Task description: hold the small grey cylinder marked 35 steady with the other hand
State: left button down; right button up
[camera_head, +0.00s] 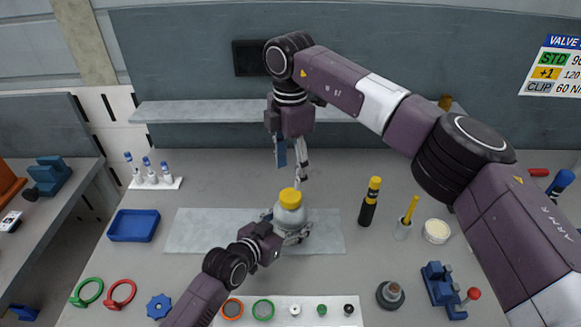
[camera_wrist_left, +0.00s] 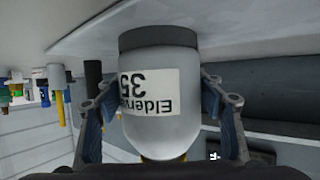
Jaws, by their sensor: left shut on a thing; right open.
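The small grey cylinder marked 35 (camera_head: 291,217) stands upright on the grey mat, with a yellow top. In the left wrist view the cylinder (camera_wrist_left: 160,85) appears upside down, its white label reading 35. My left gripper (camera_head: 289,228) is shut on the cylinder, with a finger on each side of its body. My right gripper (camera_head: 291,168) is open and empty, pointing down just above and behind the yellow top. The left gripper's far finger is partly hidden behind the cylinder in the head view.
The pale grey mat (camera_head: 205,232) lies under the cylinder. A black and yellow bottle (camera_head: 369,203), a cup with a yellow tool (camera_head: 404,228) and a white round tub (camera_head: 437,231) stand to the right. A blue tray (camera_head: 134,238) is at the left.

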aim_at(290, 195)
jog(key=m, duration=0.5)
jog(key=shift+f+m, duration=0.2)
jog(key=shift+m, duration=0.3)
notch_tip(290, 195, down, 8)
jog(key=shift+r, duration=0.15)
